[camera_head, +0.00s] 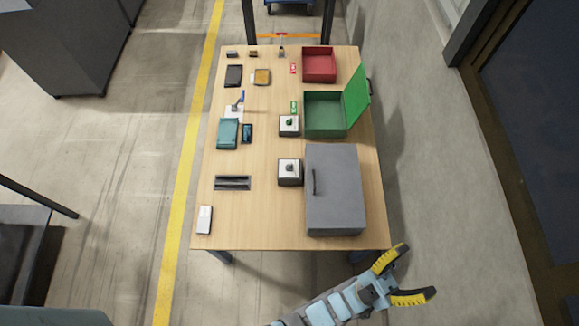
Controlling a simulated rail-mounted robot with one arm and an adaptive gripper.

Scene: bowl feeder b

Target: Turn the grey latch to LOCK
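A grey latch (289,168) sits on a pale box-like base on the table, left of the grey cabinet. It is too small to tell which way it points or to read any LOCK marking. A similar base with a green latch (289,121) stands farther back, left of the open green box. My gripper (421,269), with yellow and black fingers, is open and empty. It is off the table's front right corner, well apart from the grey latch, with the grey cabinet between them.
The closed grey cabinet (346,198) with a dark handle fills the table's front right. Behind it are a green box (325,121) with its lid raised and a red bin (319,70). Small items line the left side of the wooden table (270,225). The front middle is clear.

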